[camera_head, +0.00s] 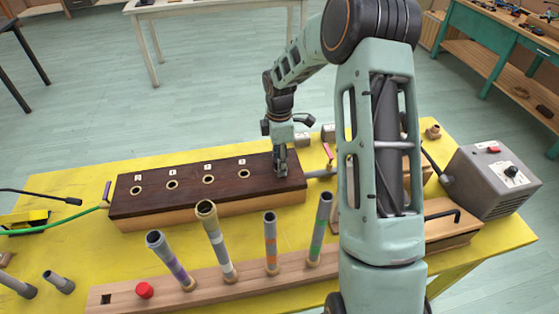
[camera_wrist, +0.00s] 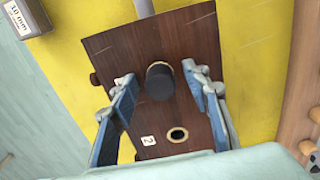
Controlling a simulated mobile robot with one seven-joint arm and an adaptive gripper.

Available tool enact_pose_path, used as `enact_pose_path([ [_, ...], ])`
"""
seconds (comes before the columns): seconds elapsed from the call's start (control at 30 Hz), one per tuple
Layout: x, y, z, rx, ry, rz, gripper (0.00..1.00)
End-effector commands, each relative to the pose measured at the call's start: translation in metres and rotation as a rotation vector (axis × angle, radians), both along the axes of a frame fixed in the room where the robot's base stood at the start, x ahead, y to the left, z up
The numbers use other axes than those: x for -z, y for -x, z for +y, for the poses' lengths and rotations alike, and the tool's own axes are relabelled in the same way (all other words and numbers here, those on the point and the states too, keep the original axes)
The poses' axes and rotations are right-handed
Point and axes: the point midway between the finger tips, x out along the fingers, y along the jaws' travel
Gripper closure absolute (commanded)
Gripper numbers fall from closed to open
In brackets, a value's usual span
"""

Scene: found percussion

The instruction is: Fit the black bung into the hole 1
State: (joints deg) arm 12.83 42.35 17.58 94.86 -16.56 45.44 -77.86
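The dark wooden block (camera_head: 225,187) has a row of light-rimmed holes along its top, with small white number labels. The black bung (camera_wrist: 160,83) stands at the hole at the block's end, beside a white label (camera_wrist: 122,80) that I cannot read clearly. The light rim shows behind it; how deep it sits is hidden. The neighbouring hole (camera_wrist: 178,134), labelled 2, is empty. My gripper (camera_wrist: 166,95) is open, its fingers on either side of the bung with gaps showing.
Several tall tubes (camera_head: 215,240) stand in a wooden rack in front of the block. A red cap (camera_head: 145,290) lies on that rack. A grey box with a dial (camera_head: 492,180) stands at the right of the yellow table (camera_head: 60,250). A green hose (camera_head: 60,222) reaches the block's left end.

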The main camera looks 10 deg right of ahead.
Motion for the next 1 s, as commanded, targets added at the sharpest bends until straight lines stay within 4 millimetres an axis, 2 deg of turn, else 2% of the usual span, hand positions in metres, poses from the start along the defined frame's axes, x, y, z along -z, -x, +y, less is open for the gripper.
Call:
enact_pose_path([
  [0.17, -0.002, 0.000, 0.000, 0.000, 0.000, 0.000, 0.57],
  [0.27, -0.010, -0.001, 0.000, 0.000, 0.000, -0.003, 0.57],
  [0.7, -0.096, -0.001, 0.000, 0.001, 0.000, -0.003, 0.57],
  [0.83, -0.112, -0.001, 0.000, 0.001, 0.000, -0.002, 0.57],
  [1.0, -0.120, 0.000, 0.000, 0.000, 0.000, 0.000, 0.57],
])
